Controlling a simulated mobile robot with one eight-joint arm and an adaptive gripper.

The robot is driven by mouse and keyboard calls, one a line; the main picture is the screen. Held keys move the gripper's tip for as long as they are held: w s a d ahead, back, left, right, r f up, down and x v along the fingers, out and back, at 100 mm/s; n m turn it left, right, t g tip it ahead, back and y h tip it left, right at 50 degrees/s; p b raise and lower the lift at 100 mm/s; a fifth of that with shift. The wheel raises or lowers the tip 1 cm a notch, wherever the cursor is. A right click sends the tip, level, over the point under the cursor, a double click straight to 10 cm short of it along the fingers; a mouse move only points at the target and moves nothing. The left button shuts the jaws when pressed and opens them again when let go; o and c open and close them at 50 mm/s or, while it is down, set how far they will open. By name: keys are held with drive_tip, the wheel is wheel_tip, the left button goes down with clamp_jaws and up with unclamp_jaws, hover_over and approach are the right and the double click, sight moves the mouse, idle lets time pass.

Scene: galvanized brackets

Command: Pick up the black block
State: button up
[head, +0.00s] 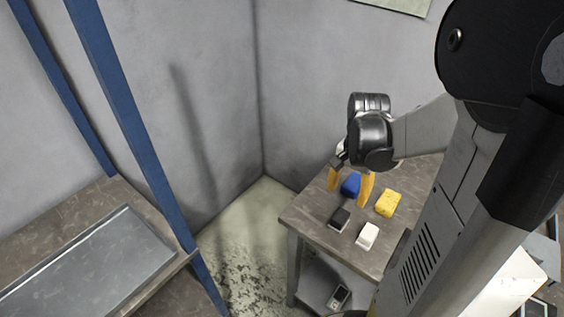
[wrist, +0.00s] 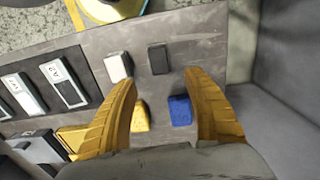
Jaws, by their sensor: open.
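The black block (head: 339,220) lies on the small table (head: 303,226) near its front left side in the head view. In the wrist view the black block (wrist: 158,59) is beyond my fingertips, roughly centred between them. My gripper (head: 350,204) is open and empty above the table, apart from the black block. Its yellow fingers (wrist: 160,79) show spread in the wrist view. A blue block (head: 350,185) is partly hidden behind a finger in the head view, and in the wrist view the blue block (wrist: 180,110) shows between the fingers.
A white block (head: 368,236) lies close to the black one, with a yellow block (head: 388,203) behind it. A small device (head: 340,296) sits on the table's lower shelf. A blue post (head: 130,120) and a metal tray (head: 85,270) on a bench stand left.

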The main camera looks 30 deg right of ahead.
sight(341, 216)
wheel_tip(341, 216, down, 5)
drive_tip(key=shift+f+b, duration=0.1)
drive_tip(key=shift+b, duration=1.1)
drive_tip(key=f+b, duration=0.1)
drive_tip(key=f, duration=0.1)
drive_tip(key=f+b, duration=0.1)
drive_tip(key=f, duration=0.1)
drive_tip(key=f+b, duration=0.1)
drive_tip(key=shift+s+a+f, duration=0.1)
drive_tip(key=shift+a+f, duration=0.15)
drive_tip(key=shift+f, duration=0.15)
drive_tip(key=shift+r, duration=0.1)
drive_tip(key=c, duration=1.3)
